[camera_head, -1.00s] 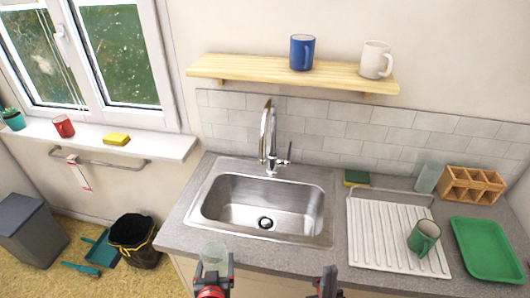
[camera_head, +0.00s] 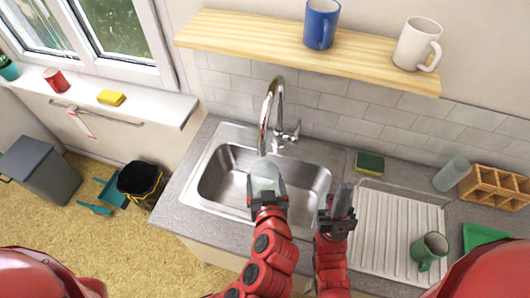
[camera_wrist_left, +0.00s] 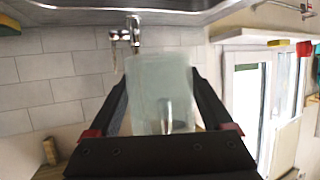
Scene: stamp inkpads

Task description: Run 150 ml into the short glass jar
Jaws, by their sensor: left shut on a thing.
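The short glass jar (camera_head: 265,178) is clear and is held between the fingers of my left gripper (camera_head: 267,197), over the front part of the sink. In the head view its rim appears just below the tap's spout (camera_head: 263,148); I cannot tell if they line up in depth. No water shows. In the left wrist view the jar (camera_wrist_left: 160,95) fills the space between the two dark fingers, and the tap (camera_wrist_left: 131,38) shows behind it. My right gripper (camera_head: 337,212) is near the counter edge, right of the jar, with nothing visible in it; its opening is unclear.
The steel sink (camera_head: 225,165) has a tap handle (camera_head: 291,134) at its back right. A green mug (camera_head: 428,250) is on the white drainer (camera_head: 385,235). A sponge (camera_head: 370,163), a glass (camera_head: 451,174) and a wooden rack (camera_head: 492,187) stand along the wall. A shelf (camera_head: 270,55) hangs above.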

